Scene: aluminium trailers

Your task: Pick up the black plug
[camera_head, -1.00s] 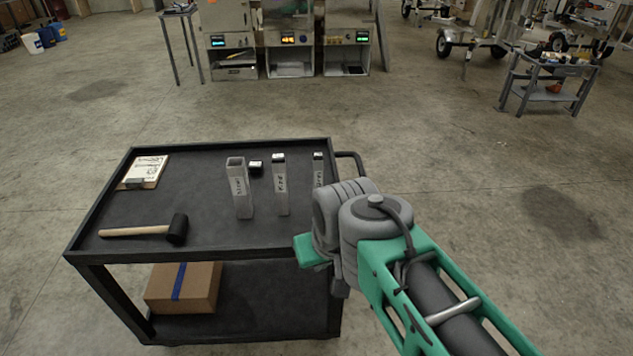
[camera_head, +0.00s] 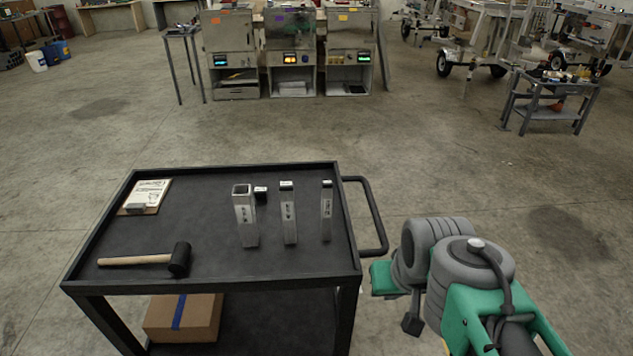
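The black plug (camera_head: 261,193) is a small dark block with a pale top. It lies on the cart top just right of the upper end of an open square aluminium tube (camera_head: 245,218). Two thinner tubes, the middle one (camera_head: 288,214) and the right one (camera_head: 326,212), have dark ends. My gripper (camera_head: 412,324) is off the cart's right side, past the handle, and well apart from the plug. Only a small dark part of it shows below my green and grey wrist, so its fingers and opening cannot be made out.
The black cart (camera_head: 215,262) has a raised rim and a side handle (camera_head: 374,215) between my arm and the tubes. A mallet (camera_head: 150,260) and a clipboard (camera_head: 148,194) lie on its left. A cardboard box (camera_head: 182,318) sits on the lower shelf. Open floor surrounds the cart.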

